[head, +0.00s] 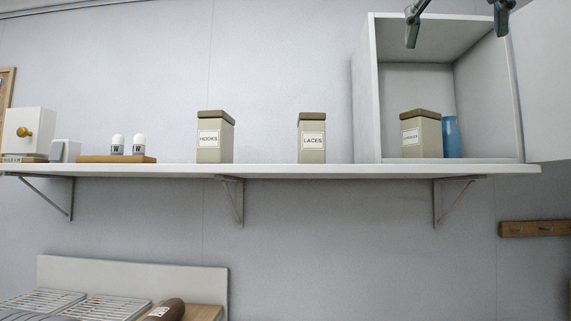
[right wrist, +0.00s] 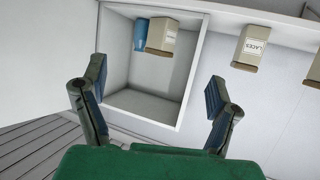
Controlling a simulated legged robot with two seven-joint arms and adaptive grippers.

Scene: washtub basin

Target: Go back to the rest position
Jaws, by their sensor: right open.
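My right gripper (head: 456,22) shows at the top right of the head view, in front of the upper part of the open cabinet. Its two fingers are wide apart with nothing between them. In the right wrist view the open gripper (right wrist: 155,100) faces the cabinet, which appears upside down there. My left gripper is not in view.
The open white cabinet (head: 373,90) on the shelf (head: 280,170) holds a labelled canister (head: 421,135) and a blue bottle (head: 452,138). Its door (head: 543,80) stands open at right. The LACES canister (head: 312,138) and HOOKS canister (head: 215,138) stand further left.

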